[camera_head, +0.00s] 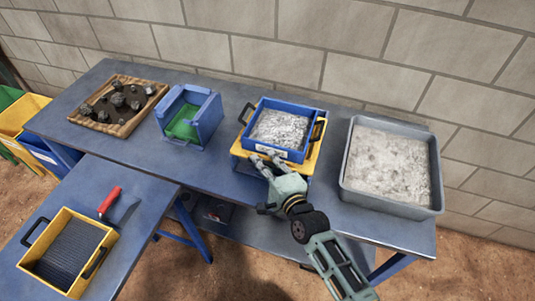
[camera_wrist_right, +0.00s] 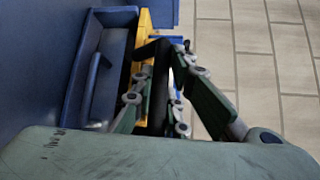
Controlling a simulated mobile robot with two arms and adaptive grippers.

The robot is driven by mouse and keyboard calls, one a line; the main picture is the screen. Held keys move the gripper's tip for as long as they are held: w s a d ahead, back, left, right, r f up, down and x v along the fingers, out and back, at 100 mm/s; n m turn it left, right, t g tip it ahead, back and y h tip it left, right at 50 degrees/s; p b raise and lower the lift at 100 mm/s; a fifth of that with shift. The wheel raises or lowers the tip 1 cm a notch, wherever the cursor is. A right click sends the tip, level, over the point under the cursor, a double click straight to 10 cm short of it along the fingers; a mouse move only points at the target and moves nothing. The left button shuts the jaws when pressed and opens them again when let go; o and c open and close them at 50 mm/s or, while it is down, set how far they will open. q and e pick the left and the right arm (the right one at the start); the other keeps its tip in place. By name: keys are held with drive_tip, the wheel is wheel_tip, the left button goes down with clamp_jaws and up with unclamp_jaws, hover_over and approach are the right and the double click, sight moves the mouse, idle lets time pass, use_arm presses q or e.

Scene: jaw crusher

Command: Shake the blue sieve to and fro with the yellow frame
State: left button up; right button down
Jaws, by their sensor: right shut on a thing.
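The blue sieve (camera_head: 276,151) holds grey-white crushed material and has a black handle on its left and right sides. It sits on the yellow frame (camera_head: 243,152), on the blue bench. In the right wrist view, the fingers of this gripper (camera_wrist_right: 158,92) close around a dark bar beside a yellow strip of the frame (camera_wrist_right: 144,24). How the bar joins the frame is hidden. My left gripper is not in view.
A grey tray of pale powder (camera_head: 434,180) stands right of the sieve. Left are a blue box with a green inside (camera_head: 207,122) and a wooden tray of dark rocks (camera_head: 75,119). A yellow sieve (camera_head: 62,216) and red-handled trowel (camera_head: 110,200) lie on the front-left table.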

drive_tip(key=shift+w+f, duration=0.15)
drive_tip(key=shift+f, duration=0.05)
drive_tip(key=c, duration=2)
unclamp_jaws()
drive_tip(key=shift+r, duration=0.1)
drive_tip(key=v, duration=1.2)
